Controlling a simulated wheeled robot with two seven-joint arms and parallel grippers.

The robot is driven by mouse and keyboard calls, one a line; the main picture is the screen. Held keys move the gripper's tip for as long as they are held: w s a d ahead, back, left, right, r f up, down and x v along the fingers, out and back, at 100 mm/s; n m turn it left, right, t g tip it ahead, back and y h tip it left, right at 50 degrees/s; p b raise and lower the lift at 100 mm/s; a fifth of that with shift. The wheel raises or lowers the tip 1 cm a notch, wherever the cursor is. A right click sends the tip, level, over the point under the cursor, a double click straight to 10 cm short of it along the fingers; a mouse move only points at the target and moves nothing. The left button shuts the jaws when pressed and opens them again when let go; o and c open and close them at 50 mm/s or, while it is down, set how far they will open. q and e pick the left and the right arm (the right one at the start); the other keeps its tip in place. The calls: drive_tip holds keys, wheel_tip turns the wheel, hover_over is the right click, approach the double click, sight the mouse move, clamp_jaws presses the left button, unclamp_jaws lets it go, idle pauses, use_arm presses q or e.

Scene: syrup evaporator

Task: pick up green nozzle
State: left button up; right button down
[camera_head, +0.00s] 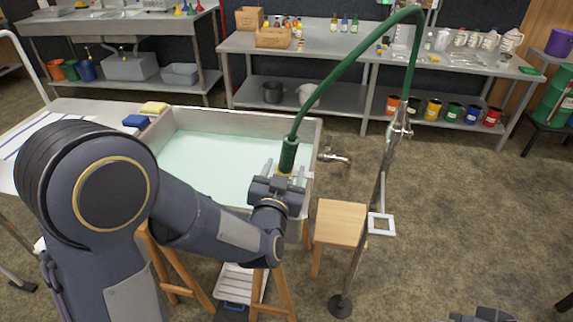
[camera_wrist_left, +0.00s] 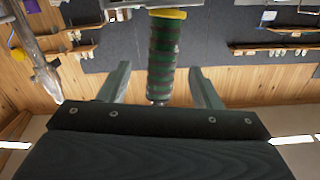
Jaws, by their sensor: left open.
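The green nozzle (camera_head: 288,155) hangs from the end of a green hose (camera_head: 352,57), over the right end of the basin. In the left wrist view the nozzle (camera_wrist_left: 162,55) is ridged and dark green with a yellow band at the top. My left gripper (camera_head: 283,171) is open just below the nozzle. In the left wrist view the two fingers of the left gripper (camera_wrist_left: 160,72) stand on either side of the nozzle, with gaps on both sides. A dark part at the bottom right edge may be my right gripper (camera_head: 485,315); its jaws are not visible.
The metal basin (camera_head: 315,130) holds pale green liquid, with a tap (camera_head: 336,157) on its right side. A metal stand (camera_head: 381,185) carries the hose. A wooden stool (camera_head: 340,222) stands between them.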

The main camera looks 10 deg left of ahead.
use_arm(q)
drive_tip(key=shift+w+d, duration=0.2)
drive_tip(key=shift+w, duration=0.05)
drive_tip(key=w, duration=0.2)
drive_tip(key=w+p, duration=0.1)
drive_tip(key=w, duration=0.4)
drive_tip(key=shift+w+a+r, duration=0.1)
drive_tip(key=shift+w+a, duration=0.05)
drive_tip(key=shift+a, duration=0.15)
use_arm(e)
drive_tip(key=shift+r, duration=0.65)
